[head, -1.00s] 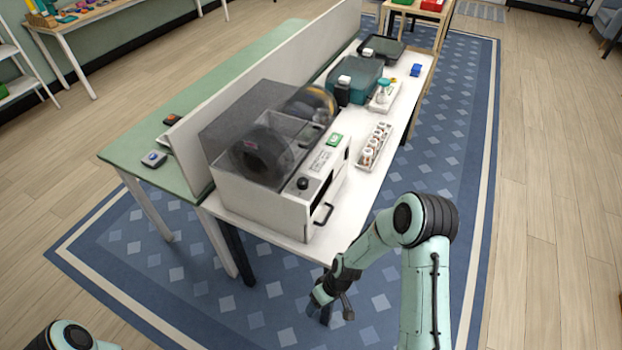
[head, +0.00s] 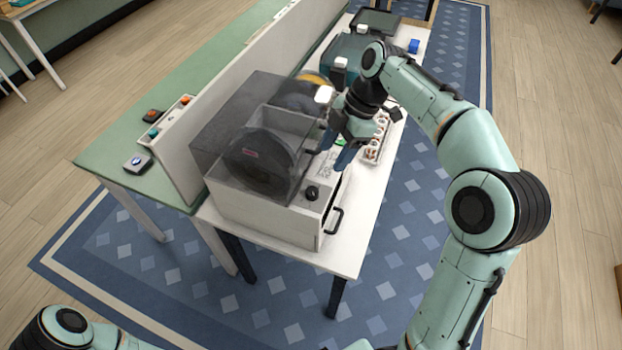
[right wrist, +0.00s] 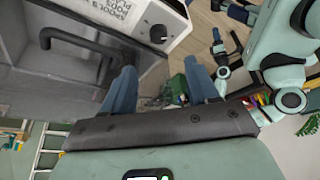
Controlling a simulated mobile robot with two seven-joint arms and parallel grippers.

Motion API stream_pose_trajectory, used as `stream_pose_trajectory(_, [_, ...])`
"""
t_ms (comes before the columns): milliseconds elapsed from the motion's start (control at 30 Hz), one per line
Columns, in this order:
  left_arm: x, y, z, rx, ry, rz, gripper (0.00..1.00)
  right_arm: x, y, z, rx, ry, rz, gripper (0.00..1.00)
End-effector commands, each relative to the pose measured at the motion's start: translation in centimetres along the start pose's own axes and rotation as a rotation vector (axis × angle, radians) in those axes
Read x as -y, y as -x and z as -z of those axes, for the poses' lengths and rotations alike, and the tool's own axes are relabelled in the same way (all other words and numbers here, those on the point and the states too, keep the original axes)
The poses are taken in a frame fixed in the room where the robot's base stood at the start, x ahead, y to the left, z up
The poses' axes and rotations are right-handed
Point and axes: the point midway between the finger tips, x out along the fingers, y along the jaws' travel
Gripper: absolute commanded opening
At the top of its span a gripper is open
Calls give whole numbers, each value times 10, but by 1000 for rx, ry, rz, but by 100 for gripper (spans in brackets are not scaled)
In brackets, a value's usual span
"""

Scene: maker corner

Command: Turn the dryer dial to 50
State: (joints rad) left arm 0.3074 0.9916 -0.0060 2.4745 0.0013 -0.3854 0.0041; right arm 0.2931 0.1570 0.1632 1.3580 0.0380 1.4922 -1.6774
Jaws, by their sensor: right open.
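The filament dryer (head: 258,215) is a white box with a smoky clear lid, standing on the near end of the white table. Its black dial (head: 311,193) is on the top front panel; in the right wrist view the round dial (right wrist: 158,33) shows beyond the fingers. My right gripper (head: 338,152) is open and empty above the panel, behind the dial and apart from it. Its two blue fingers (right wrist: 160,88) are spread in the right wrist view. A dark arm end (right wrist: 220,58), seemingly my left gripper, shows small there; its jaws are unclear. The dial's reading is too small to tell.
The lid has a dark handle (right wrist: 75,40) close to my right fingers. A front handle (head: 334,221) sticks out of the dryer. A white tray of small items (head: 371,153) and a teal case (head: 350,46) stand farther back. A tall divider (head: 245,85) runs behind.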

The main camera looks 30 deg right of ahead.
Motion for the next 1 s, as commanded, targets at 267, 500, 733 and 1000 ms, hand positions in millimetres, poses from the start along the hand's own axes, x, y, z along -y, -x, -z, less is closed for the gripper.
stream_pose_trajectory(267, [8,-14,-7,10,4,4,43,1,-60,0,-1,-1,8,59])
stream_pose_trajectory(500, [10,-19,-10,13,5,5,43,1,-103,0,-1,-1,6,59])
stream_pose_trajectory(733, [11,-21,-10,14,5,5,43,0,-121,0,-1,-1,3,59])
stream_pose_trajectory(1000, [11,-21,-10,14,5,5,43,0,-122,0,-1,-2,2,59])
